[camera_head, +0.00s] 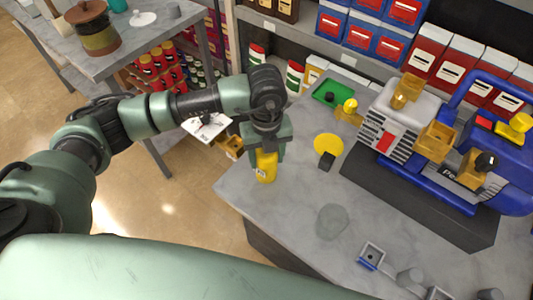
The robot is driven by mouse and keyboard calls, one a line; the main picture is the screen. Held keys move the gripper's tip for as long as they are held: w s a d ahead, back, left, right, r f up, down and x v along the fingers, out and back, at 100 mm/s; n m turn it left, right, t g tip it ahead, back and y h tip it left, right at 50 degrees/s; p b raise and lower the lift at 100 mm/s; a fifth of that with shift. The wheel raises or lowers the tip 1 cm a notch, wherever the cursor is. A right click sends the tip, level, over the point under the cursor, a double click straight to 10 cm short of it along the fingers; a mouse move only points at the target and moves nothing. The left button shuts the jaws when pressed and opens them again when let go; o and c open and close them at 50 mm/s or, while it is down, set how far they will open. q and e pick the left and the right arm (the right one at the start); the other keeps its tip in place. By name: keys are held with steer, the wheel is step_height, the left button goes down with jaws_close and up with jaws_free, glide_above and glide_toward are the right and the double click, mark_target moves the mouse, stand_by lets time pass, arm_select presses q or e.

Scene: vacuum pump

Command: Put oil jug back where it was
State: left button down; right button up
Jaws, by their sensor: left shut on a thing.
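The oil jug appears to be the yellow container (265,170) with a small pale label, near the left edge of the grey workbench. My left gripper (265,152) reaches down from above and is shut on its upper part, which the gripper hides. The jug looks upright. I cannot tell whether its base touches the bench. The blue and grey vacuum pump (393,120), with brass fittings, sits on a dark base at the right. My right gripper is not in view.
A yellow disc (328,146) with a black piece, a green tray (331,93) and a grey round patch (332,222) are on the workbench (290,210). Small metal parts (372,256) lie at the front right. Shelves of boxes (375,43) stand behind. The bench's front left is clear.

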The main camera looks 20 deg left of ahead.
arm_select(q)
steer(key=shift+f, duration=0.1)
steer(key=c, duration=0.6)
jaws_free()
steer(key=shift+o, duration=0.2)
steer(key=shift+r, duration=0.2)
step_height(320, 180, up, 12)
steer(key=b, duration=0.3)
steer(key=shift+f, duration=0.1)
